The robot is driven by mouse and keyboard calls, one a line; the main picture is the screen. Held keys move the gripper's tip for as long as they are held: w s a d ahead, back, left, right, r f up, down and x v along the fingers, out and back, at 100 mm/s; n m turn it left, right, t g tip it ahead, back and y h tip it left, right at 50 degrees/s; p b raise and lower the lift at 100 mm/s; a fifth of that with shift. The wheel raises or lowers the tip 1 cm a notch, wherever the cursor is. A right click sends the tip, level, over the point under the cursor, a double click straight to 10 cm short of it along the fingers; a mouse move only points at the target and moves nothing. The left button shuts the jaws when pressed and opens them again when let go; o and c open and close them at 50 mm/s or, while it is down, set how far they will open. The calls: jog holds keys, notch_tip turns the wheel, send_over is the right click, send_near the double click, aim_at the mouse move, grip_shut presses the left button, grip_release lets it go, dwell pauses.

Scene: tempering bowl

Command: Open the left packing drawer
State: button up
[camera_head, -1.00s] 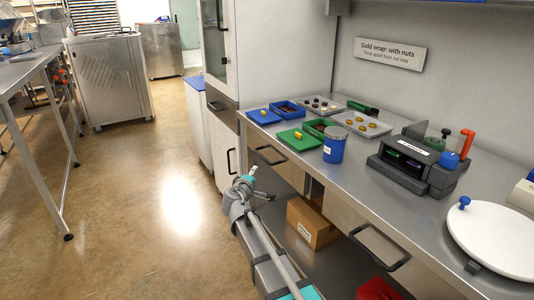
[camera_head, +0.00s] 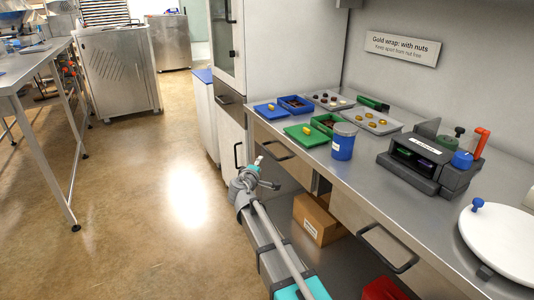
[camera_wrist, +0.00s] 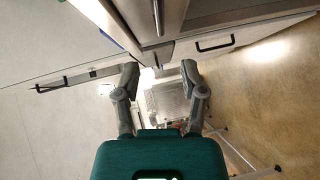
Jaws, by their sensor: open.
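The left packing drawer (camera_head: 262,136) is in the front of the steel bench, at its far end in the head view. It looks shut, and its dark bar handle (camera_head: 273,152) runs along its front. My gripper (camera_head: 263,171) is in front of the bench, just below and left of that handle in the picture, apart from it as far as I can tell. In the wrist view my gripper (camera_wrist: 159,76) has its two fingers spread with nothing between them. Dark handles show on both sides there, and I cannot tell which is the drawer's.
A second drawer handle (camera_head: 385,249) is nearer along the bench. A cardboard box (camera_head: 318,219) and a red bin (camera_head: 382,289) are below. Trays, a blue jar (camera_head: 343,142) and a dark holder (camera_head: 427,162) stand on top. A tall cabinet (camera_head: 285,45) adjoins the bench.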

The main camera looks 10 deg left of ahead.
aim_at(269, 151)
jog(key=b+x, duration=0.1)
jog(key=x, duration=1.2)
jog(key=shift+b, duration=0.35)
grip_shut()
